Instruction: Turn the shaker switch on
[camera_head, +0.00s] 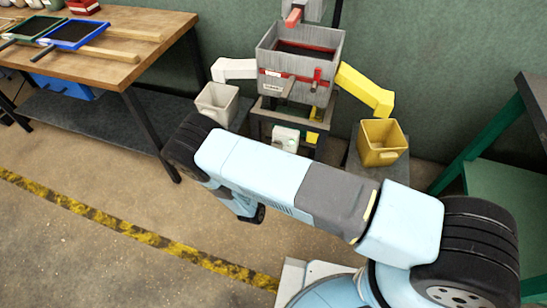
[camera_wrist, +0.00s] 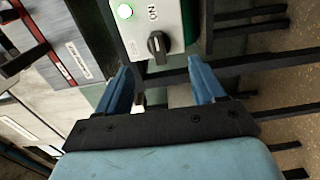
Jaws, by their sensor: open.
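The shaker switch is a black rotary knob (camera_wrist: 158,46) on a pale grey control box (camera_wrist: 143,22) in the wrist view. An ON label (camera_wrist: 152,14) lies beside it, turned in the picture. The knob shows between and just beyond the fingertips; I see no contact. In the head view the box (camera_head: 285,138) is small, under the machine; the knob is too small to read there.
The shaker machine (camera_head: 298,60) has a white chute (camera_head: 233,68) and a yellow chute (camera_head: 366,90). A whitish bin (camera_head: 217,103) and a yellow bin (camera_head: 382,143) stand beside its frame. A wooden workbench (camera_head: 110,65) is at left, a green stand (camera_head: 495,200) at right. Dark bars (camera_wrist: 255,65) run near the box.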

